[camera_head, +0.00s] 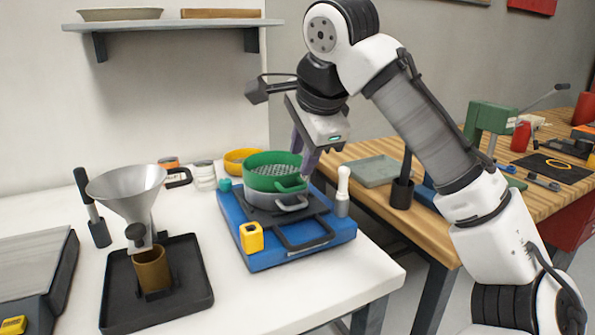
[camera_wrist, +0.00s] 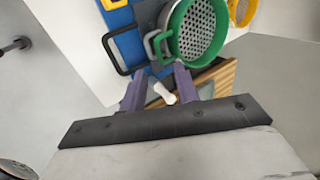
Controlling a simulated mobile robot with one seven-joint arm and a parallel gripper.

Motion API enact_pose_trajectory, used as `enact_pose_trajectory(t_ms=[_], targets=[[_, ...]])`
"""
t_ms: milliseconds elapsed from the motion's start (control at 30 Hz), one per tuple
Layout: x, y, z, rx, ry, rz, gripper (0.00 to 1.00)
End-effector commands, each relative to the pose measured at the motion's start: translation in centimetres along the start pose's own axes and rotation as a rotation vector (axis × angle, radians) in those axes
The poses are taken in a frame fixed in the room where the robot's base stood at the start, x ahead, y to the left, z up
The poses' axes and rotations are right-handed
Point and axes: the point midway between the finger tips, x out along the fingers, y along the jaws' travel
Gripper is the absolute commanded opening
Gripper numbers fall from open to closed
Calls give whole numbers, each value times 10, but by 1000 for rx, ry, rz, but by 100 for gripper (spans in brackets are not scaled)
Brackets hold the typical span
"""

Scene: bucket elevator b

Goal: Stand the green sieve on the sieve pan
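The green sieve (camera_head: 258,184), a round ring with a mesh floor, sits on top of the grey sieve pan (camera_head: 262,201) and looks about level. Its green handle (camera_head: 291,184) points toward the front right, above the pan's handle. The sieve also shows in the wrist view (camera_wrist: 222,42), with the pan (camera_wrist: 165,14) partly hidden behind it. My gripper (camera_head: 305,168) is just right of the sieve handle. In the wrist view its purple fingers (camera_wrist: 160,72) are apart with the sieve handle just beyond the tips. I see nothing held between them.
The pan stands on a blue base (camera_head: 250,250) with a black frame and a yellow timer (camera_head: 251,237). A white-topped tool (camera_head: 343,185) stands close right of the gripper. A yellow ring (camera_head: 238,160) lies behind. A funnel (camera_head: 125,190) over a black tray (camera_head: 190,285) stands left.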

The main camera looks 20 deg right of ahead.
Motion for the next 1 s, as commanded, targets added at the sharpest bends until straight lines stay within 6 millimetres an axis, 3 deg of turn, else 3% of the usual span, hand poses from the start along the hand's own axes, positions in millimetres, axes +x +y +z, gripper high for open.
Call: enact_pose_trajectory(t_ms=[100,300,1000], targets=[[-19,0,0,0,1,0,31],[-32,0,0,0,1,1,31],[-33,0,0,0,0,0,31]])
